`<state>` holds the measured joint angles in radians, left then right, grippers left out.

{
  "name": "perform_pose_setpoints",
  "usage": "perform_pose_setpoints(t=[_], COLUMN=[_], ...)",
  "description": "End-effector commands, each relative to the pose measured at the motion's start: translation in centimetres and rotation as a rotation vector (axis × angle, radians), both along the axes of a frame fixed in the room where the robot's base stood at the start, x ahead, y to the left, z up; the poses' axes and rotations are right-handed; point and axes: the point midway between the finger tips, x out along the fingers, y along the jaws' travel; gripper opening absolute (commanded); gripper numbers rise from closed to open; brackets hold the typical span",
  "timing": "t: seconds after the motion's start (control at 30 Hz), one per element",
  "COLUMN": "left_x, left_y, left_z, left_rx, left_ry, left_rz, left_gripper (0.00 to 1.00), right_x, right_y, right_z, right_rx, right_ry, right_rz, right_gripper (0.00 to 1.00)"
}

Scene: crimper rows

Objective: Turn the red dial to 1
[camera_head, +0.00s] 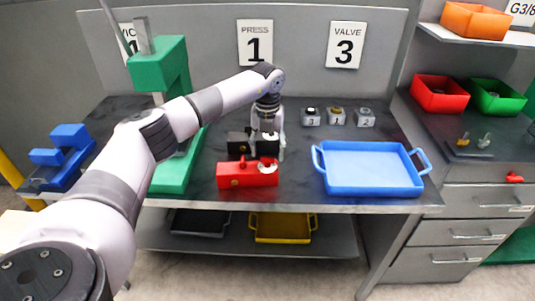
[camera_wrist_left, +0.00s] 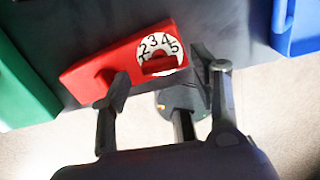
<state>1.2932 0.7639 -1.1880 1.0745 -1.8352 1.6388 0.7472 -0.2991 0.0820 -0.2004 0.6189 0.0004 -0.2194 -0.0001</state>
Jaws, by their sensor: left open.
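The red dial is a red box (camera_head: 235,176) with a white numbered disc (camera_head: 267,167), near the front edge of the bench. In the left wrist view the disc (camera_wrist_left: 148,46) shows 2, 3, 4 and 5, with a red bar knob (camera_wrist_left: 158,64) across it. A round red knob or boss sits on the box's left part. My left gripper (camera_head: 267,155) is above and just behind the red box. In the wrist view its open fingers (camera_wrist_left: 163,85) stand on either side of the disc, with nothing held. Contact with the knob cannot be told. My right gripper is out of view.
A black box (camera_head: 238,144) stands directly behind the red one. A green press (camera_head: 175,175) is on the left, a blue tray (camera_head: 370,190) on the right. Several small grey blocks (camera_head: 337,117) stand behind. Dark bench surface is free between the red box and the tray.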

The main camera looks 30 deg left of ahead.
Motion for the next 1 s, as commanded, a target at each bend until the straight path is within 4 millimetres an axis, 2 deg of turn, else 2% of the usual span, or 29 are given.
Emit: perform_pose_setpoints(t=[0.03,0.2,0.4,0.6,1.0], left_x=[0.1,0.1,0.1,0.0,0.0], left_y=[0.0,0.0,0.0,0.0,0.0], left_z=[1.2,5.0,8.5,9.9,10.0], left_rx=[0.000,0.000,-0.001,0.000,0.000], left_ry=[-0.004,-0.006,-0.004,-0.001,-0.001], left_rz=[0.000,0.000,0.001,0.000,0.000], left_gripper=[0.57,0.57,0.57,0.57,0.57], right_x=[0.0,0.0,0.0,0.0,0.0], right_y=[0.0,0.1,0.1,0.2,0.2], right_z=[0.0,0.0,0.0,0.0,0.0], right_rx=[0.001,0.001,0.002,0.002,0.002], right_ry=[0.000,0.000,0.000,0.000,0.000], right_rz=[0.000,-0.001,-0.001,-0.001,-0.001], right_gripper=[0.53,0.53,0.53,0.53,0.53])
